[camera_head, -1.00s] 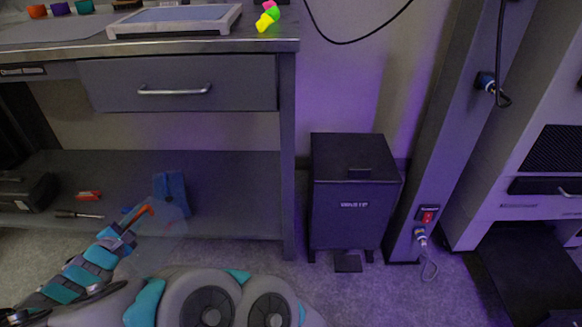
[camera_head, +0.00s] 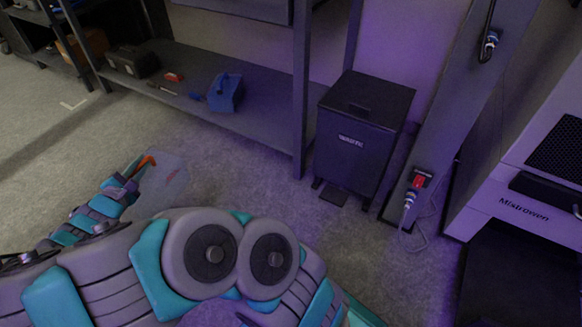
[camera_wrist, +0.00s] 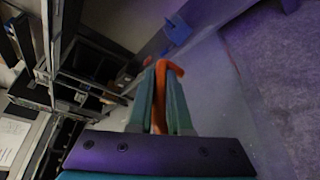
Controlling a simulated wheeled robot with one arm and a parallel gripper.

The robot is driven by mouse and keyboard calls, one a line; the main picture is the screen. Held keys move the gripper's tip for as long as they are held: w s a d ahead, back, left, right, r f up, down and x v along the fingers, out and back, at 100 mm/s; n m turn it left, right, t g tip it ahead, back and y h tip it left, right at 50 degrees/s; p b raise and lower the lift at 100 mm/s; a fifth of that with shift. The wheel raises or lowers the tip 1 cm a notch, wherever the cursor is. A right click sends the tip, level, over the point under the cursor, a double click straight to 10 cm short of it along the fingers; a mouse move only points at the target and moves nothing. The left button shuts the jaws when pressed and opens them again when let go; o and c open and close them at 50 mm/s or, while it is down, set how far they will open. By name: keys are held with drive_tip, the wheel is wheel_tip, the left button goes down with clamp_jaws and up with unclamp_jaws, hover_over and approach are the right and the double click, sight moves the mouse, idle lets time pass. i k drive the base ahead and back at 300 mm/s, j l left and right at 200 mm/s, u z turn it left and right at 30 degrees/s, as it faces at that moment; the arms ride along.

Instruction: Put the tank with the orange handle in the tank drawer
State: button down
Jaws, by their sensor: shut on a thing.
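In the head view, my gripper (camera_head: 136,178) is at the lower left, shut on the orange handle (camera_head: 147,161) of a pale, see-through tank (camera_head: 168,181). The tank is held above the grey floor, in front of the bench. In the wrist view, the two fingers of my gripper (camera_wrist: 160,85) close around the orange handle (camera_wrist: 174,67). The tank's clear body (camera_wrist: 212,85) shows faintly beyond and to the right of the fingers. I cannot tell which drawer is the tank drawer. The machine at right has a dark front panel (camera_head: 541,191).
A bench with a low shelf (camera_head: 262,118) stands behind; a blue object (camera_head: 226,92) and tools lie on it. A black bin (camera_head: 362,135) and a slanted post with a red switch (camera_head: 418,182) stand between bench and machine. Floor at left is open.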

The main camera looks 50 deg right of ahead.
sight(523, 296)
drive_tip(key=k+l+z, duration=0.15)
drive_tip(key=k+z, duration=0.3)
drive_tip(key=k+l+z, duration=0.4)
drive_tip(key=k, duration=0.15)
drive_tip(key=k+l+z, duration=0.45)
drive_tip(key=k+l, duration=0.1)
drive_tip(key=l, duration=0.2)
drive_tip(key=k+l+z, duration=0.1)
drive_tip(key=l, duration=0.2)
drive_tip(key=k+l, duration=0.15)
drive_tip(key=l, duration=0.15)
drive_tip(key=j+z, duration=0.65)
drive_tip(key=z, duration=0.15)
drive_tip(key=k+j+z, duration=0.15)
drive_tip(key=z, duration=0.2)
drive_tip(key=j, duration=0.15)
